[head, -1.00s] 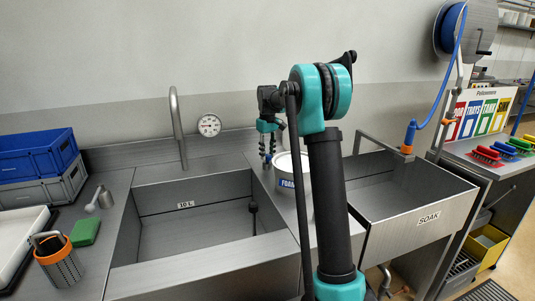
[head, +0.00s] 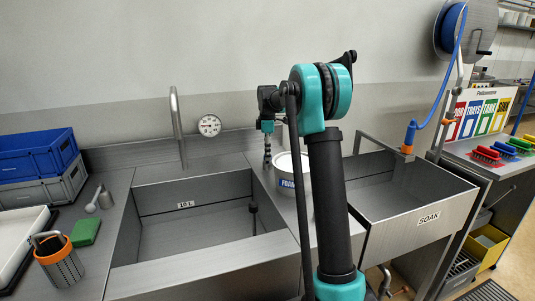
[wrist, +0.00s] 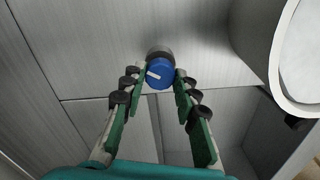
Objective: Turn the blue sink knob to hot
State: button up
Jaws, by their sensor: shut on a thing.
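The blue sink knob (wrist: 160,72) sits on a dark round base against grey metal in the wrist view. Its white pointer line lies left of its middle, pointing left and slightly up in that picture. My gripper (wrist: 162,84) has one finger on each side of the knob and is shut on it. In the head view my gripper (head: 267,148) is behind the sink's right back corner, seen narrow; the knob is hidden there. The sink (head: 190,250) has a tall curved tap (head: 177,125) at its back.
A white FOAM tub (head: 290,180) stands close to the right of my gripper and shows at the right in the wrist view (wrist: 278,45). A round dial gauge (head: 209,125) is on the back ledge. The SOAK basin (head: 428,222) is further right.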

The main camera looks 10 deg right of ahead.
jog(key=n, duration=0.6)
jog(key=shift+n, duration=0.3)
dwell(0.4)
jog(key=o, duration=1.2)
jog(key=shift+c, duration=0.2)
notch_tip(320, 180, up, 12)
